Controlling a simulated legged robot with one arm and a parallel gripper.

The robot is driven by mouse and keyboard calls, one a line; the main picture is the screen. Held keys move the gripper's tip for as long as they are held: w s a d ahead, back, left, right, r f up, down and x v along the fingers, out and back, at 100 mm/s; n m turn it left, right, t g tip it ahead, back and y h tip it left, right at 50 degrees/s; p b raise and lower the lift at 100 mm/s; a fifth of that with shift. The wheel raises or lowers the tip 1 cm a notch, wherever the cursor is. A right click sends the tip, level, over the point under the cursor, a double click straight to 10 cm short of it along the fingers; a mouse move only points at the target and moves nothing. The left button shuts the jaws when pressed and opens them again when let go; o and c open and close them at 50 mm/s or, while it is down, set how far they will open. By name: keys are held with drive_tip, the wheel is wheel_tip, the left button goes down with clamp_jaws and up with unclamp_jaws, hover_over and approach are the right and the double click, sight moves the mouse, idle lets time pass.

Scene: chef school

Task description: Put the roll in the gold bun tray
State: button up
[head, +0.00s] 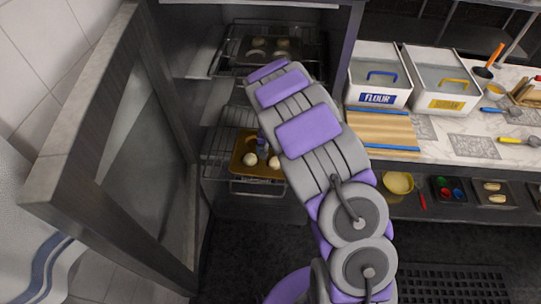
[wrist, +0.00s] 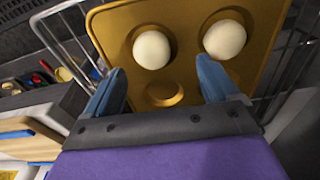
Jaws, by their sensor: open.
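The gold bun tray (head: 238,163) sits on a lower wire rack inside the open cabinet, partly hidden by my arm. In the wrist view the gold bun tray (wrist: 112,22) fills the upper middle. Two pale round rolls rest in it, a left roll (wrist: 152,50) and a right roll (wrist: 224,39). An empty round hollow (wrist: 165,92) shows nearer my gripper. My gripper (wrist: 158,65) is open, with its blue fingers apart over the near part of the tray and nothing held between them. In the head view my arm hides most of the gripper.
The open cabinet door (head: 115,150) stands at the left. A dark tray (head: 243,50) with several pieces sits on an upper rack. At the right, a counter holds a flour bin (head: 379,98), a second bin (head: 445,103) and tools. A yellow bowl (head: 397,183) stands on the shelf below.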

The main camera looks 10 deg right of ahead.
sight(271, 159)
wheel_tip(271, 159, up, 8)
drive_tip(key=a, duration=0.1)
drive_tip(key=s+d+r, duration=0.3)
drive_tip(key=s+r, duration=0.9)
drive_tip(key=s, duration=0.2)
drive_tip(key=s+a+r+n+g, duration=0.1)
drive_tip(key=s+r+n, duration=0.1)
drive_tip(key=s, duration=1.1)
drive_tip(key=s+a+r+n+g, duration=0.1)
drive_tip(key=s+r+n, duration=0.1)
drive_tip(key=s, duration=1.2)
drive_tip(key=shift+a+r+g+p, duration=0.3)
drive_tip(key=shift+r+p, duration=0.15)
drive_tip(key=shift+r, duration=0.1)
drive_tip(key=shift+s, duration=0.1)
drive_tip(key=shift+f, duration=0.1)
